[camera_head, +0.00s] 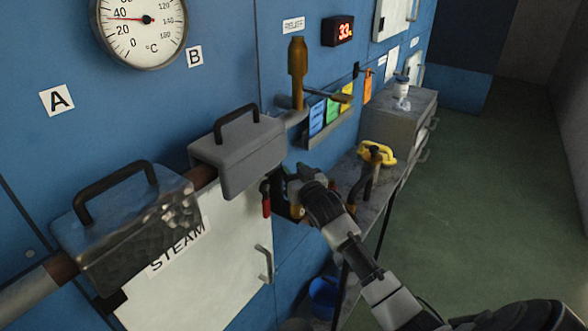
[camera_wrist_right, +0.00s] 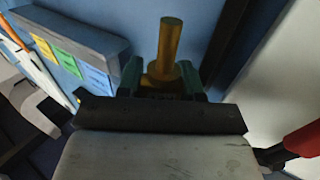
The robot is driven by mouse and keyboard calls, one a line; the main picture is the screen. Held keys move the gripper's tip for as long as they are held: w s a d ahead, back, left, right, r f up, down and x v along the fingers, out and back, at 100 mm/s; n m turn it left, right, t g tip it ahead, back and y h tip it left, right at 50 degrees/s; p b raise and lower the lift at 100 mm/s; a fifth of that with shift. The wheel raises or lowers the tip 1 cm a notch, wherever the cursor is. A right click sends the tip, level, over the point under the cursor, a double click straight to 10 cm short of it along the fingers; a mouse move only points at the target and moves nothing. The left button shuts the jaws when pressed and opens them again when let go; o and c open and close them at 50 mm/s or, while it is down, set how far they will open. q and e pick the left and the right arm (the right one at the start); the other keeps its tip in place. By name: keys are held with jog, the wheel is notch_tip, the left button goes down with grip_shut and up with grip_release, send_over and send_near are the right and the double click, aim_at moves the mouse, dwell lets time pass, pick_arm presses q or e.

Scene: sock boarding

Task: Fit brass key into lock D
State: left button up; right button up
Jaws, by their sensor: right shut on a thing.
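My right gripper (camera_head: 291,188) is by the blue wall panel, just right of the white STEAM door. In the right wrist view the gripper (camera_wrist_right: 161,80) has its two teal fingers closed around a brass piece (camera_wrist_right: 167,45), a round shaft with a wider collar, which I take to be the brass key. In the head view the arm and fingers mostly hide it. No label D is readable in either view, so I cannot tell which fitting is lock D or whether the key touches it. My left gripper is out of view.
A red-handled lever (camera_head: 265,198) hangs close left of the gripper. A brass valve (camera_head: 297,72) stands above, beside a rack of coloured cards (camera_head: 332,110). A grey shelf (camera_head: 375,205) with a yellow handwheel (camera_head: 377,153) lies to the right. Grey-covered pipework (camera_head: 240,155) juts out at left.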

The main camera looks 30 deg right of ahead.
jog(key=shift+f, duration=0.4)
jog(key=shift+p, duration=0.55)
dwell(1.4)
jog(key=shift+f+b, duration=1.45)
jog(key=shift+f, duration=0.7)
jog(key=o, duration=1.1)
jog(key=shift+c, duration=0.2)
jog(key=shift+s, duration=0.1)
jog(key=s+a+b, duration=0.1)
jog(key=s, duration=0.9)
jog(key=shift+s+a, duration=0.25)
jog(key=shift+s, duration=0.1)
